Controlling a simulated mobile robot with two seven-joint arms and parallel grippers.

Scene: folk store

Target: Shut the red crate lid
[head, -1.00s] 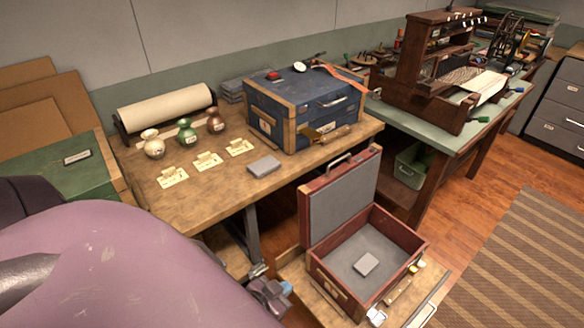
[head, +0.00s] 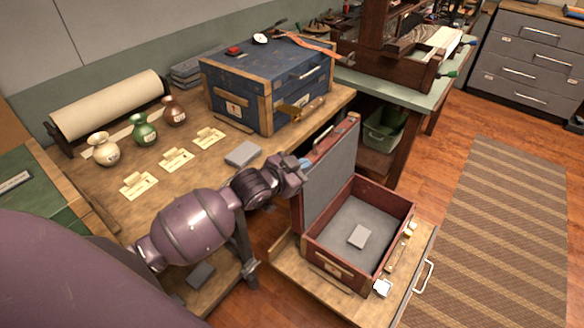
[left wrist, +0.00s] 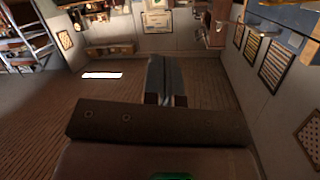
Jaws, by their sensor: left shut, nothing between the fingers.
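The red crate (head: 345,268) stands on a low wooden platform at the lower right of the head view. Its red-edged lid (head: 328,180) stands open, roughly upright, its grey lining facing the crate's inside. In the left wrist view the fingers (left wrist: 165,98) show close together. My right gripper is not in view.
A small grey block (head: 360,236) lies inside the crate. The workbench (head: 100,205) at left holds a blue chest (head: 240,90), several vases, cards and a grey block (head: 243,154). A metal handle (head: 424,278) is at the platform's right. The striped rug (head: 510,220) is clear.

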